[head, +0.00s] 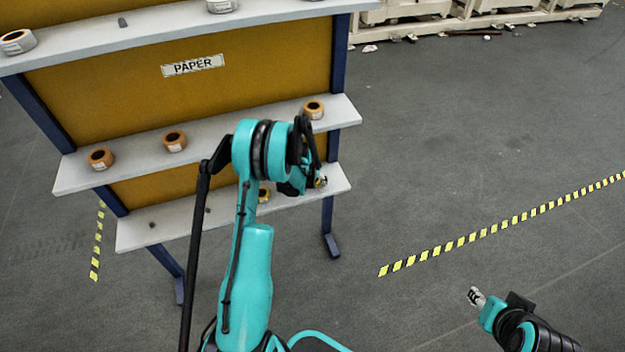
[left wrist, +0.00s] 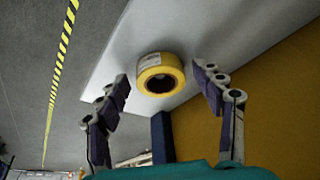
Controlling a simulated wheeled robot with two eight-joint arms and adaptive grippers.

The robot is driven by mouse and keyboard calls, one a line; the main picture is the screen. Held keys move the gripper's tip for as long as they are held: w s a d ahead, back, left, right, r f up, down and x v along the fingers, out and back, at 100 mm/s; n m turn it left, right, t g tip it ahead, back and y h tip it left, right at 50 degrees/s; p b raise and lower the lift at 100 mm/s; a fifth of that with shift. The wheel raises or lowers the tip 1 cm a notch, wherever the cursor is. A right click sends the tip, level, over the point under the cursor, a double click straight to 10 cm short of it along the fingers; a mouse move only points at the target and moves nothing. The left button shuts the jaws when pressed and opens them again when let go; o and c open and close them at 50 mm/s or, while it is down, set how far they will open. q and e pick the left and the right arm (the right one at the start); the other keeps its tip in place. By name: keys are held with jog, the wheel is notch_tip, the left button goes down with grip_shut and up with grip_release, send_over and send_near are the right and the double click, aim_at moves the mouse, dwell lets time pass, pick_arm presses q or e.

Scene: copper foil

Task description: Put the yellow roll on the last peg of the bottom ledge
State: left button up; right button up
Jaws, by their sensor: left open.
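The yellow roll (left wrist: 160,75) has a white label and sits on a white ledge close to its end in the left wrist view. Its hole is dark, and no peg shows inside it. In the head view a small part of it (head: 321,181) appears beside my left gripper, by the right end of the bottom ledge (head: 222,210). My left gripper (left wrist: 166,92) is open, its fingers on either side of the roll with gaps. My left arm hides much of this area in the head view. My right gripper (head: 475,297) is over the floor, away from the shelf.
Another roll (head: 264,194) on the bottom ledge is partly hidden by my arm. Bare pegs (head: 152,225) stand farther left. The middle ledge (head: 225,136) holds brown rolls (head: 174,141). The top ledge (head: 150,36) holds pale rolls.

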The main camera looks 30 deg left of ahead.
pick_arm(q)
jog(key=shift+r, duration=0.35)
jog(key=shift+s+r+p, duration=0.25)
jog(key=shift+r+p, duration=0.3)
jog(key=shift+p, duration=0.15)
jog(key=s, duration=0.3)
jog(key=s+d+p, duration=0.1)
jog(key=s, duration=0.5)
jog(key=shift+s+d+f+p, duration=0.1)
jog(key=shift+d+p, duration=0.15)
jog(key=shift+p, duration=0.1)
jog(key=shift+s+d+f+b, duration=0.15)
jog(key=shift+s+b, duration=0.4)
jog(key=shift+s, duration=0.45)
jog(key=d+r, duration=0.6)
jog(key=r, duration=0.6)
jog(key=s+d+r+m+t, duration=0.1)
jog(key=s+d+r+t, duration=0.1)
jog(key=s+d+r, duration=1.2)
notch_tip(320, 180, up, 2)
jog(key=s, duration=0.2)
jog(key=shift+s+m+t+h, duration=0.3)
jog(key=shift+s+m+t, duration=0.1)
